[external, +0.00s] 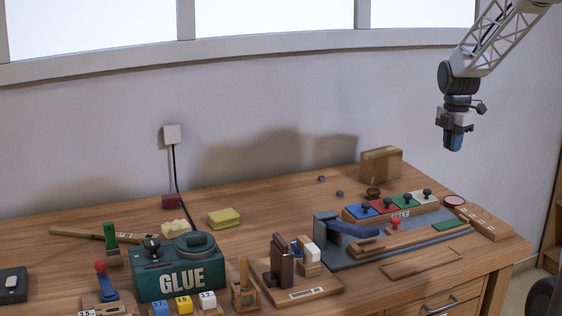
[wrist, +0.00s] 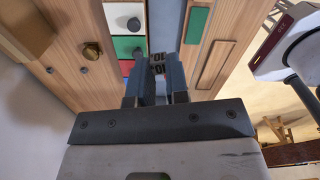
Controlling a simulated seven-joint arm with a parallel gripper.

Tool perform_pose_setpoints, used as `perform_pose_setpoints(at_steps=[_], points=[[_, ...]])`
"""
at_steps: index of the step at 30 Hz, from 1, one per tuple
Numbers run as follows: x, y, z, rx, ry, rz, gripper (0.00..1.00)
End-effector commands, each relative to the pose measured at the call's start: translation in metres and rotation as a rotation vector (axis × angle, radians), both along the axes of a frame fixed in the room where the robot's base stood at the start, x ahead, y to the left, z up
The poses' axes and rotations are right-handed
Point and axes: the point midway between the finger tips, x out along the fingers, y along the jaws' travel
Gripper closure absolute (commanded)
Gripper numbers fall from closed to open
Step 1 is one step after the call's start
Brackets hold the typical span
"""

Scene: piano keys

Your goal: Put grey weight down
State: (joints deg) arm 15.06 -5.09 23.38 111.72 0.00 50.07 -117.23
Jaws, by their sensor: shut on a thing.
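My gripper (external: 453,145) hangs high above the right back of the table, pointing down. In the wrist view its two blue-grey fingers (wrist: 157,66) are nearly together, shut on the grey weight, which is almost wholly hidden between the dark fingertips. Two other small grey weights lie on the table: one (external: 322,178) farther back, one (external: 340,194) nearer the brass cup. They also show in the wrist view, one (wrist: 49,70) and the other (wrist: 84,70), well left of the fingers.
A brass cup (external: 373,192) stands before a wooden box (external: 381,165). Right of it is a row of coloured, knobbed blocks (external: 388,206) labelled FELT, beside a grey-blue board (external: 372,246). A green GLUE box (external: 180,275) stands front left. Bare table lies around the loose weights.

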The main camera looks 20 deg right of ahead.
Motion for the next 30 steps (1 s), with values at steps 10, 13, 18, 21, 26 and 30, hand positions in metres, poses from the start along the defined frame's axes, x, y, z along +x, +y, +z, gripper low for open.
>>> perform_pose_setpoints(at_steps=[10,13,18,21,26,30], points=[[0.054,0.021,0.002,-0.001,-0.001,-0.077,1.0],[0.072,0.029,0.002,-0.001,-0.002,-0.104,1.0],[0.101,0.044,0.001,0.0,0.0,-0.15,1.0],[0.115,0.052,0.001,-0.001,-0.001,-0.173,1.0],[0.133,0.063,0.0,-0.001,-0.002,-0.203,1.0],[0.136,0.065,-0.014,-0.001,0.002,-0.214,1.0]])
